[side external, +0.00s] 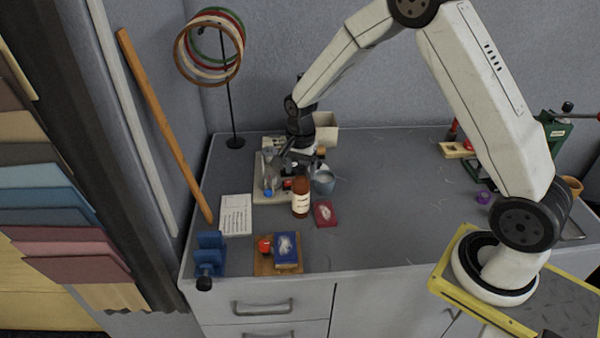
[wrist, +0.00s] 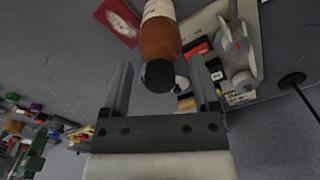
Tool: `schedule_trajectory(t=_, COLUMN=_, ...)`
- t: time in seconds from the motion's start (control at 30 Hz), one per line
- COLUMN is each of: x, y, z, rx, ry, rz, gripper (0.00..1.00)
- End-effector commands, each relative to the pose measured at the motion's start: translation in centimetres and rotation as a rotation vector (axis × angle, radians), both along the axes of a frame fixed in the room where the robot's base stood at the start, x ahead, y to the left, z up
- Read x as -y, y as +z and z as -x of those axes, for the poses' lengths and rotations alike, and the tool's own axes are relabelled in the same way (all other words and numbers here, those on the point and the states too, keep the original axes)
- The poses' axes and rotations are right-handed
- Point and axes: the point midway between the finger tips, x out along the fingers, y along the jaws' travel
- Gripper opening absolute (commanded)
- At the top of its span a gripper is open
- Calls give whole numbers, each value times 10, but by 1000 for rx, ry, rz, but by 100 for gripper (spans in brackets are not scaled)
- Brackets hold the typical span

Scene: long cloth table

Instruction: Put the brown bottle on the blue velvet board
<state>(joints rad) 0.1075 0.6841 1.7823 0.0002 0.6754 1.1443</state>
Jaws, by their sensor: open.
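The brown bottle (side external: 301,199) with a cream label and dark cap stands upright on the table, at the front edge of a pale tray. The blue velvet board (side external: 287,244), with a whitish patch on it, lies on a wooden board near the table's front edge. My gripper (side external: 298,168) is just behind and above the bottle in the side view. In the wrist view my gripper (wrist: 161,64) is open, and the bottle (wrist: 159,38) shows between its fingers, cap toward me. I cannot tell whether the fingers touch it. The blue board is not in the wrist view.
A red board (side external: 325,213) lies right of the bottle. A grey-blue cup (side external: 324,182) stands close behind it. The pale tray (side external: 262,194) holds small items. A red ball (side external: 264,245) sits beside the blue board. A blue stand (side external: 209,252) is at the front left corner.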

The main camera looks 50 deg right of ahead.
Motion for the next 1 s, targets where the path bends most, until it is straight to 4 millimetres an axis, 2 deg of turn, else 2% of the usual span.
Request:
schedule_trajectory(t=0.33, x=0, y=0, z=0, rx=0, ry=0, rz=0, gripper=78)
schedule_trajectory(t=0.37, x=0, y=0, z=0, rx=0, ry=0, rz=0, gripper=75)
schedule_trajectory(t=0.6, x=0, y=0, z=0, rx=0, ry=0, rz=0, gripper=0)
schedule_trajectory(t=1.0, x=0, y=0, z=0, rx=0, ry=0, rz=0, gripper=0)
